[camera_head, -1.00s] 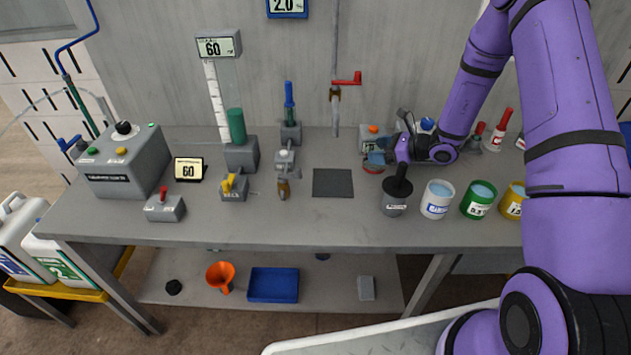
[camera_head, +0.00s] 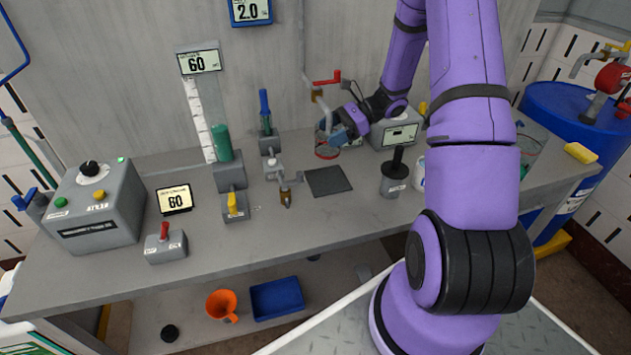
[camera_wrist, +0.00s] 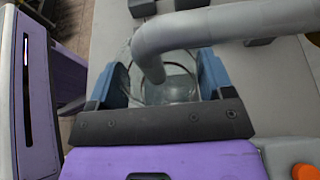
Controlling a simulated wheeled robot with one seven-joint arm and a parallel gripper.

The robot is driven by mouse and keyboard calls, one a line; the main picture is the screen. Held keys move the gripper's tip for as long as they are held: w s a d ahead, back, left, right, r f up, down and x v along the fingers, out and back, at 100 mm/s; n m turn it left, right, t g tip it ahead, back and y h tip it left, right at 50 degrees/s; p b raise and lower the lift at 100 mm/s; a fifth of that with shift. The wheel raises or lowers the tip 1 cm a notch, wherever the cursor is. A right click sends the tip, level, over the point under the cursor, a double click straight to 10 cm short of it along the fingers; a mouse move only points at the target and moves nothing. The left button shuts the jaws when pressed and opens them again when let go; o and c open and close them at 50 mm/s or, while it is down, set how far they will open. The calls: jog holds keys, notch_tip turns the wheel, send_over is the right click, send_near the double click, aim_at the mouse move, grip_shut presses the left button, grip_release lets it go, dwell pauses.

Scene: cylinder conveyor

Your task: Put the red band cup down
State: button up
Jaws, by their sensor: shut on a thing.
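The red band cup (camera_head: 325,151) is a clear cup with a red band near its base, held above the bench below the spout with the red handle. My gripper (camera_head: 338,139) is shut on it, its blue fingers at the cup's sides. In the wrist view the clear cup (camera_wrist: 178,90) sits between the blue fingers of my gripper (camera_wrist: 160,82). A grey pipe crosses in front of it and hides part of the cup. The black square mat (camera_head: 328,181) lies on the bench just below the cup and is empty.
The spout with a red handle (camera_head: 327,78) hangs at the cup. A grey scale (camera_head: 398,131) stands to the right, and a grey pot with a black knob (camera_head: 396,178) stands in front of it. A brass valve (camera_head: 286,194) stands left of the mat. My arm hides much of the bench's right part.

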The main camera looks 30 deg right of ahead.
jog(key=shift+s+f, duration=0.2)
jog(key=shift+f, duration=4.75)
jog(key=shift+f, duration=0.15)
jog(key=o, duration=1.3)
jog(key=shift+d+r, duration=0.2)
jog(key=shift+r, duration=0.05)
jog(key=v, duration=1.1)
jog(key=shift+d+r, duration=0.15)
jog(key=shift+d, duration=0.15)
